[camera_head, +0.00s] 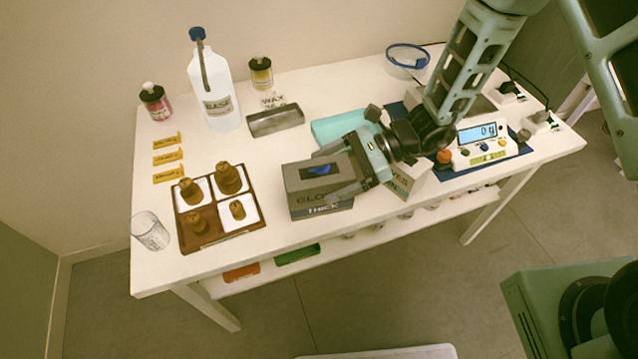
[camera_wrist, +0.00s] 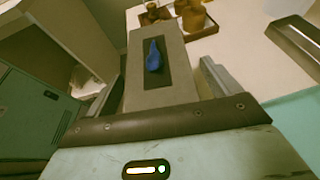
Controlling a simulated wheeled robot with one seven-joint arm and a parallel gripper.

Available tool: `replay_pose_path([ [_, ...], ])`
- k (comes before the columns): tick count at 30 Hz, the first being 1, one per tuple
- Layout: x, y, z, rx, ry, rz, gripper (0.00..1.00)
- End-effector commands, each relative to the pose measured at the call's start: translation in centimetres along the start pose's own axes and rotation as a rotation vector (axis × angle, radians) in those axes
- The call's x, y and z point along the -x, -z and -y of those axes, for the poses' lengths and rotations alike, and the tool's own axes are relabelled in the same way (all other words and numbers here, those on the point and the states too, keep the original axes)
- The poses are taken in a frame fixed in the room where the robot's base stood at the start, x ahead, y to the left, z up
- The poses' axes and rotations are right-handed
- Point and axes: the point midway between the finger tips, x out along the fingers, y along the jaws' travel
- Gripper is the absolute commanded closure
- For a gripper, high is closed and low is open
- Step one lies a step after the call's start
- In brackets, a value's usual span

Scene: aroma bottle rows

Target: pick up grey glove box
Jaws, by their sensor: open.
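The grey glove box (camera_head: 309,180) stands on the white table near its front edge, with dark lettering and a blue glove showing in its top opening. My gripper (camera_head: 338,177) reaches in from the right, with its fingers spread along the two long sides of the box. In the wrist view the grey glove box (camera_wrist: 157,62) lies ahead between the open fingers, its blue glove (camera_wrist: 154,55) in the middle of the top. I cannot tell whether the fingers touch the box.
A brown tray (camera_head: 222,239) with amber bottles is left of the box. A second box (camera_head: 407,180) stands just right, partly behind my gripper. A scale (camera_head: 485,146) is at right; a clear beaker (camera_head: 150,231) is at left.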

Motion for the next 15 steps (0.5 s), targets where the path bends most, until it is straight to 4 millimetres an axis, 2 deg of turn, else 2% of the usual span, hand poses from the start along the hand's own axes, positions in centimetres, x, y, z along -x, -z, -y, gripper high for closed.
replay_pose_path([
  [8, -0.38, 0.0, 0.02, 0.0, 0.001, 0.0, 0.11],
  [12, -0.36, 0.0, 0.02, 0.0, 0.001, 0.0, 0.5],
  [14, -0.36, 0.0, 0.01, 0.0, 0.001, 0.001, 0.67],
  [15, -0.36, 0.0, 0.01, 0.0, 0.001, 0.001, 0.71],
])
